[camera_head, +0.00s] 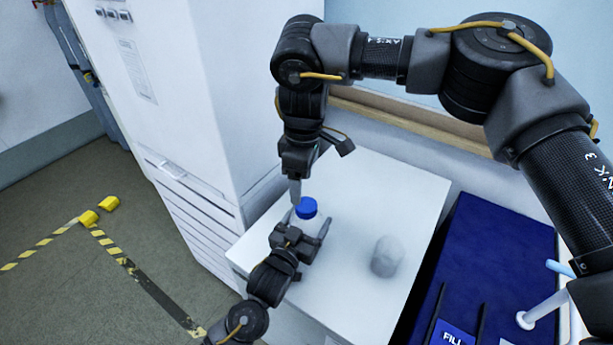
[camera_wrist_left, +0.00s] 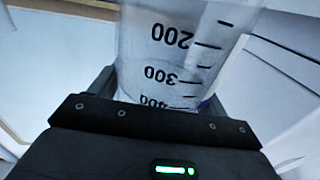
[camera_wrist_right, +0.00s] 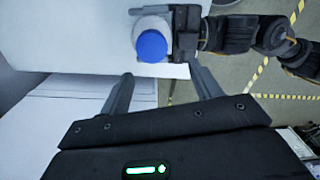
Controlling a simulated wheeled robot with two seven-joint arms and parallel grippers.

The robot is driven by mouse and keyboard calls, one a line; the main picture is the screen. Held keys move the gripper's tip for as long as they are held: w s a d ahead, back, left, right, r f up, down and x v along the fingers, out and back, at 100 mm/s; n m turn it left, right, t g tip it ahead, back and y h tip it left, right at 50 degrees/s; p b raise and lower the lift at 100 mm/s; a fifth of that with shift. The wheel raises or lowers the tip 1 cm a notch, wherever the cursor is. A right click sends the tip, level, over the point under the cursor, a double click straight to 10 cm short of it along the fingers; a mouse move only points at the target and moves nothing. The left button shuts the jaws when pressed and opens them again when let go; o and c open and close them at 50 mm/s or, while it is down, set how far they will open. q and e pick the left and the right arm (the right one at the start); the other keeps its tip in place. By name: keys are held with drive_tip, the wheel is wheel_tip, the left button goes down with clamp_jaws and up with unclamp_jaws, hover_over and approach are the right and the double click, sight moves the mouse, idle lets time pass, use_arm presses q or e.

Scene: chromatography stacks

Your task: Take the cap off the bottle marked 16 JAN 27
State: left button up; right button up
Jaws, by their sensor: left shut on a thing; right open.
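My left gripper (camera_head: 304,235) is shut around the bottle's body. In the left wrist view the clear bottle (camera_wrist_left: 175,50) has black graduation marks between the jaws. No date marking is readable. My right gripper (camera_head: 296,188) points down, open and empty, just above and behind the cap. In the right wrist view its fingers (camera_wrist_right: 162,86) are apart, with the cap beyond them.
A whitish rounded object (camera_head: 387,257) sits on the worktop (camera_head: 345,290) right of the bottle. A tall white cabinet (camera_head: 160,90) stands at left. A dark blue surface (camera_head: 470,265) with a "FILL" label lies at right. The worktop between bottle and rounded object is clear.

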sight(306, 204)
drive_tip(key=m, duration=0.4)
drive_tip(key=shift+w+d+r, duration=0.1)
drive_tip(key=shift+w+d, duration=0.05)
drive_tip(key=shift+d, duration=0.25)
drive_tip(key=m, duration=0.4)
drive_tip(key=shift+w+d, duration=0.1)
drive_tip(key=shift+f, duration=4.05)
drive_tip(key=shift+c, duration=0.2)
